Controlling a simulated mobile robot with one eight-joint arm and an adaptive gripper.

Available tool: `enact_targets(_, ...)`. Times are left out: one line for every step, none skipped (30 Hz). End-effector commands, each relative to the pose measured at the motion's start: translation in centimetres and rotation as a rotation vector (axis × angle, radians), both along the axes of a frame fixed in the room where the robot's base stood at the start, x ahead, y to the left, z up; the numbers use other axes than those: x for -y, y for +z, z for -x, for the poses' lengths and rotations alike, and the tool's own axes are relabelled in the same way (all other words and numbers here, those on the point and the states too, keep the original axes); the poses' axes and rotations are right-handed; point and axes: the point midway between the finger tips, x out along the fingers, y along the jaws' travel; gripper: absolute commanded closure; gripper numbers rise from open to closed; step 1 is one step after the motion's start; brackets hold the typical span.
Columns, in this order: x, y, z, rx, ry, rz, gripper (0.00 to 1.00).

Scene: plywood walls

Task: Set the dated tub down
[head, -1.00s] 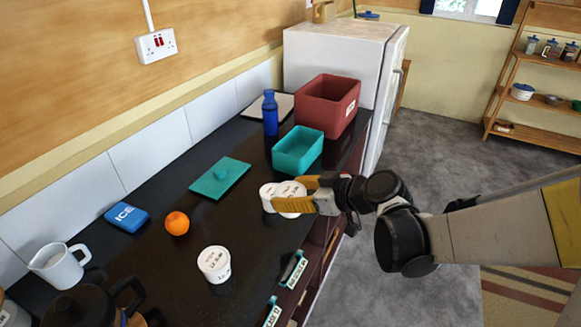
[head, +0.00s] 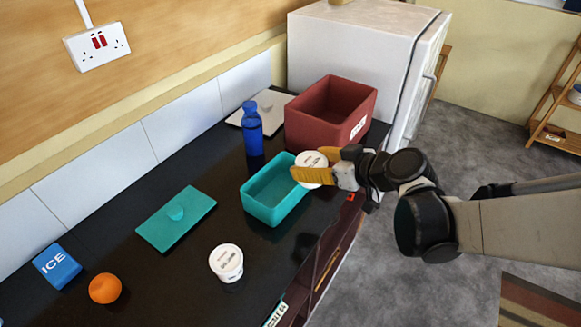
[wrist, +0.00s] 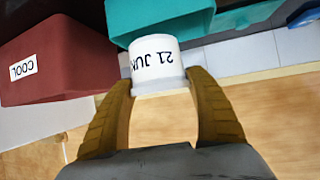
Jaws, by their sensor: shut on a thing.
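A white tub (head: 311,160) with printing on its lid is in my gripper (head: 307,164), whose yellow fingers close on its sides. In the wrist view my gripper (wrist: 161,80) holds the tub (wrist: 155,58), whose label reads "21 JUN". The head view shows it at the right rim of an open teal box (head: 262,211); I cannot tell its height above the counter. The teal box also shows beyond the tub in the wrist view (wrist: 160,15). A second white tub (head: 227,264) stands on the counter, nearer the front.
A red bin (head: 315,132), labelled "COOL" in the wrist view (wrist: 60,65), stands behind the teal box. A blue bottle (head: 252,130), teal lid (head: 170,222), orange (head: 105,288) and ice pack (head: 57,266) are on the black counter (head: 190,262). Bare counter surrounds the second tub.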

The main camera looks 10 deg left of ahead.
Motion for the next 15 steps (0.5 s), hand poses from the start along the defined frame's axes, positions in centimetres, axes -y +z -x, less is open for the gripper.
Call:
enact_targets(-1.2, -1.0, -0.2, 0.001, 0.006, 0.001, 0.73)
enact_targets(-1.9, -1.5, -0.4, 0.001, 0.007, 0.000, 0.73)
enact_targets(-2.9, -2.2, -0.7, 0.001, 0.007, 0.000, 0.73)
enact_targets(-3.6, -2.7, -0.9, 0.001, 0.008, 0.001, 0.73)
enact_targets(-4.4, -3.1, -1.2, 0.001, 0.007, 0.000, 0.73)
enact_targets(-5.3, -3.7, -1.5, 0.001, 0.007, 0.000, 0.73)
enact_targets(-6.0, -4.2, -1.7, 0.001, 0.006, 0.000, 0.73)
enact_targets(-6.6, -4.6, -1.9, 0.001, 0.006, 0.000, 0.73)
enact_targets(-7.5, -5.0, -2.2, 0.001, 0.006, -0.001, 0.73)
enact_targets(-7.9, -5.3, -2.3, 0.002, 0.004, 0.000, 0.73)
enact_targets(-8.4, -5.6, -2.5, 0.001, 0.005, 0.000, 0.73)
enact_targets(-8.9, -5.9, -2.7, 0.000, 0.004, -0.001, 0.73)
enact_targets(-9.2, -6.0, -2.8, 0.001, 0.004, -0.001, 0.73)
enact_targets(-9.4, -6.1, -2.9, 0.001, 0.002, -0.001, 0.73)
enact_targets(-9.7, -6.2, -2.9, 0.001, 0.001, -0.001, 0.73)
